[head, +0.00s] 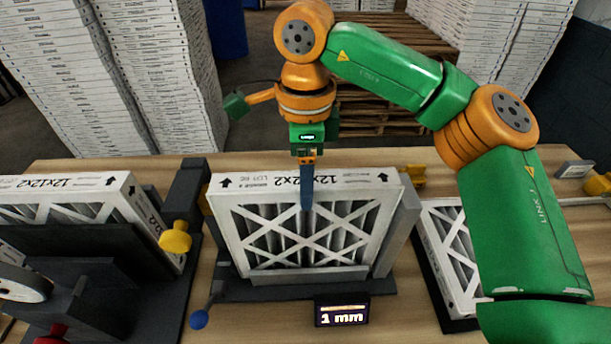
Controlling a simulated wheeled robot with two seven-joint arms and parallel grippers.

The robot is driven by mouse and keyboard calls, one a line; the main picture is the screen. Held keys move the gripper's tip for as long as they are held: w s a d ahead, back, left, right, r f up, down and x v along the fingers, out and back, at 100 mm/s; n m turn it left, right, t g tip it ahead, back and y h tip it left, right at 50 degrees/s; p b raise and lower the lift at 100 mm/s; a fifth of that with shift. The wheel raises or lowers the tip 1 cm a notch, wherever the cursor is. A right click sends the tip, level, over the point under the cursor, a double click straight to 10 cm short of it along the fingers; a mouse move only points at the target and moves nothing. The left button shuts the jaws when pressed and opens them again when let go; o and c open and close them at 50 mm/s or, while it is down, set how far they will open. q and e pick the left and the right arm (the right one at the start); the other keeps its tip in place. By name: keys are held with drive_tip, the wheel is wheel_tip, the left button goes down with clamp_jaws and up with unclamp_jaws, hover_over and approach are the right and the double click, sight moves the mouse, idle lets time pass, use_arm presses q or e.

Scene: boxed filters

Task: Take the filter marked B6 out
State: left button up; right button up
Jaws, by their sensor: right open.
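A white-framed filter (300,232) stands upright in a dark holder (290,290) at the middle of the bench. Its top edge reads 12x12x2 with a small lot mark; I cannot make out B6 on it. A second filter (100,192) stands in a fixture at the left, and a third (452,245) is at the right, partly hidden by my right arm. My right gripper (307,200) points down at the middle filter's top edge. One blue-grey finger shows in front of the frame; the gripper is open. My left gripper is out of view.
A small display (342,314) reading 1 mm stands before the holder. A blue ball lever (199,318) and yellow knobs (175,237) stick out beside the fixtures. Tall stacks of boxes (110,70) and wooden pallets (385,100) stand behind the bench.

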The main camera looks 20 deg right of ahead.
drive_tip(key=shift+r, duration=0.15)
drive_tip(key=o, duration=0.5)
drive_tip(key=shift+o, duration=0.2)
